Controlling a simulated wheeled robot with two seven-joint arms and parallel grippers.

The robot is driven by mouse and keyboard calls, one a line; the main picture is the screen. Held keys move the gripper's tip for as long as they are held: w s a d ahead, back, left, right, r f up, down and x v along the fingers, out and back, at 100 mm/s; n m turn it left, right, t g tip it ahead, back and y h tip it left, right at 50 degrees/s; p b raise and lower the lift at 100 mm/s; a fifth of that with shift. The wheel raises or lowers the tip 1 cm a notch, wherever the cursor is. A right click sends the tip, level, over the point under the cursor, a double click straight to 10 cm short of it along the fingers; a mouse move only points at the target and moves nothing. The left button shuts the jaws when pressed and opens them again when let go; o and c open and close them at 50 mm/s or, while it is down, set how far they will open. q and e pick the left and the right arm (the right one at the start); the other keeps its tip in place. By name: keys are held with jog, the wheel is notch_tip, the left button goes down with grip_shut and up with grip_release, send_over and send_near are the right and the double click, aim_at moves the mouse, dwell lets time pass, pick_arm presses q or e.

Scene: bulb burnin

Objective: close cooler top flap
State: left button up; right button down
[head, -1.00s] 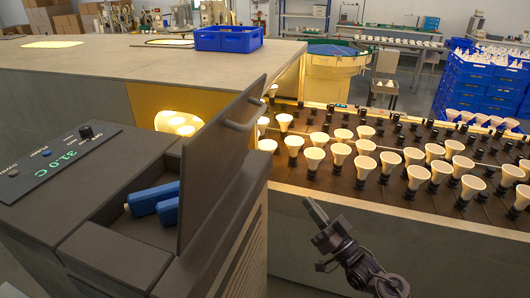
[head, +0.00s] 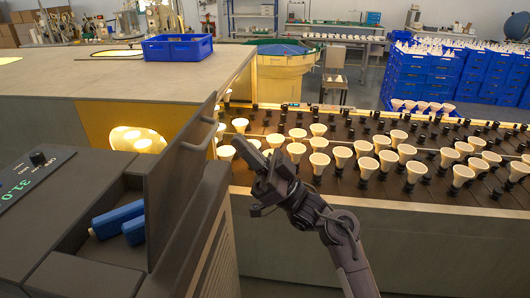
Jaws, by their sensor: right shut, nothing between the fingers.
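The cooler (head: 95,278) stands at the lower left with its top flap (head: 177,180) raised, roughly upright and leaning a little to the right. The flap has a bar handle (head: 196,141) on its right face. Two blue items (head: 118,217) lie in the open compartment left of the flap. My right gripper (head: 246,153) is shut and empty. It is to the right of the flap near handle height, and I see a gap between them in the picture. My left gripper is not in view.
A control panel with a green readout (head: 20,190) is at the left edge. Behind is a grey-topped bench with a blue crate (head: 177,47). To the right lies a dark rack of bulbs (head: 340,155). Stacked blue crates (head: 430,75) stand at the back right.

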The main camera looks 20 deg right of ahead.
jog(key=w+a, duration=0.1)
jog(key=a+p, duration=0.1)
jog(key=shift+w+a, duration=0.3)
jog(key=shift+w, duration=0.1)
